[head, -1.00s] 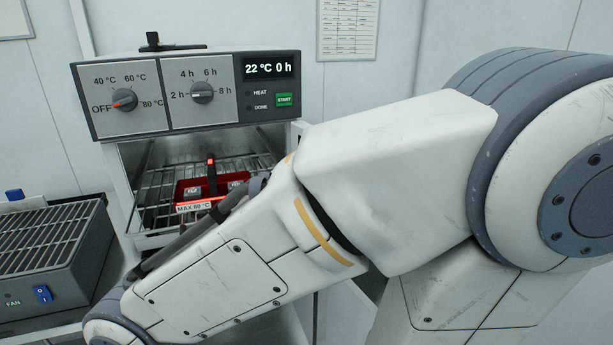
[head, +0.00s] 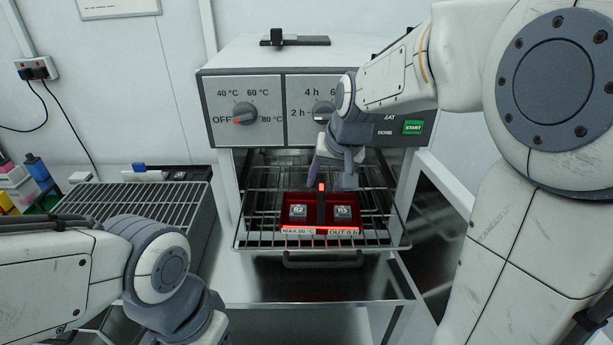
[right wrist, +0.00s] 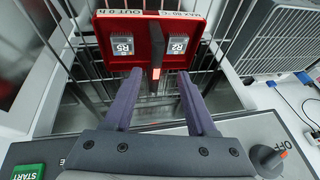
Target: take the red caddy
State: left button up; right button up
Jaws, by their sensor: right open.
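The red caddy (head: 300,197) sits on a wire rack in front of the open oven. It holds two small grey blocks marked R2 (head: 298,211) and R5 (head: 342,211). Its black upright handle (head: 322,207) has a red top, and its front labels read MAX 80 °C and OUT 0 h. My right gripper (head: 332,180) is open just behind and above the caddy. In the right wrist view, the handle's red end shows between the two spread fingers (right wrist: 158,76), apart from both.
The wire rack (head: 250,236) extends out of the oven (head: 243,90), whose control panel is close above my right gripper. Bottles and boxes (head: 30,185) are at far left.

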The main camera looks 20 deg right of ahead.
aim_at(322, 188)
jog(key=w+f, duration=0.3)
jog(key=f, duration=0.1)
jog(key=shift+d+f+p, duration=0.1)
jog(key=shift+d+p, duration=0.25)
jog(key=p+x, duration=0.1)
jog(key=x, duration=0.3)
jog(key=shift+s+f, duration=0.1)
jog(key=shift+f, duration=0.05)
jog(key=shift+w+a+f, duration=0.1)
jog(key=shift+w+f, duration=0.15)
jog(key=shift+f, duration=0.3)
jog(key=shift+r, duration=0.1)
grip_shut()
